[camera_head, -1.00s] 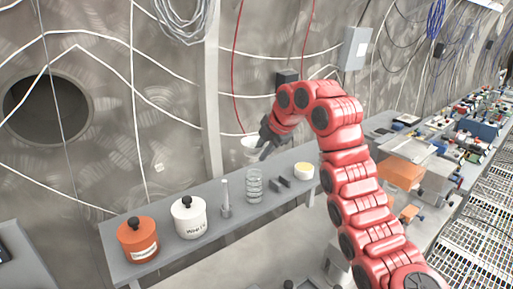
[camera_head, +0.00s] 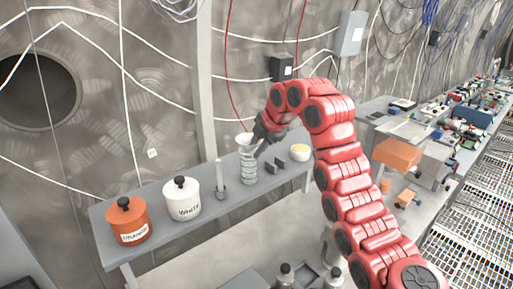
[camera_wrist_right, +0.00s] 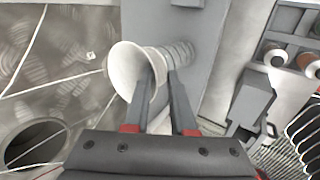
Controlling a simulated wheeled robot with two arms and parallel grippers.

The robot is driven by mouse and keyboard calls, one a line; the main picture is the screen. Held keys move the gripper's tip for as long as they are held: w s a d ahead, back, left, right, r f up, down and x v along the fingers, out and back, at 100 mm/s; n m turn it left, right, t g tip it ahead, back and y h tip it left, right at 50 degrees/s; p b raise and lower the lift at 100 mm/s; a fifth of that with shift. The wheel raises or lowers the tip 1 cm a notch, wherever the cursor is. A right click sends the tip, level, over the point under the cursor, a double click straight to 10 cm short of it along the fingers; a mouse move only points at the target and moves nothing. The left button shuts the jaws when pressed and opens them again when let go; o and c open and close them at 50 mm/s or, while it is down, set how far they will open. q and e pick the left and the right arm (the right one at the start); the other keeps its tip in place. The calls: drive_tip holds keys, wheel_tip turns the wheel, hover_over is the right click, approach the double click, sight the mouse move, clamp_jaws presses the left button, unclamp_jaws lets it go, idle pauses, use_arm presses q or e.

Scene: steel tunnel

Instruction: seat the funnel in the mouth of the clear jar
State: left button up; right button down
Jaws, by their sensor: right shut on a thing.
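The white funnel (camera_head: 244,139) is held by my right gripper (camera_head: 257,146), with its wide mouth up, directly over the clear jar (camera_head: 248,168). The jar is a ribbed clear cylinder standing upright on the narrow grey shelf. In the right wrist view the funnel (camera_wrist_right: 126,72) shows large beside the fingers of my right gripper (camera_wrist_right: 164,88), and the ribbed jar (camera_wrist_right: 182,52) lies just beyond it. The funnel's lower end overlaps the jar's top in both views; I cannot tell how deep the spout sits. My left gripper is out of view.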

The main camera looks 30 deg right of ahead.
drive_tip(key=shift+f, duration=0.3)
drive_tip(key=c, duration=0.7)
unclamp_jaws()
drive_tip(key=shift+o, duration=0.2)
drive_tip(key=p+v, duration=0.7)
drive_tip(key=v, duration=1)
drive_tip(key=shift+r, duration=0.25)
drive_tip(key=shift+s+f, duration=0.1)
drive_tip(key=shift+s, duration=0.05)
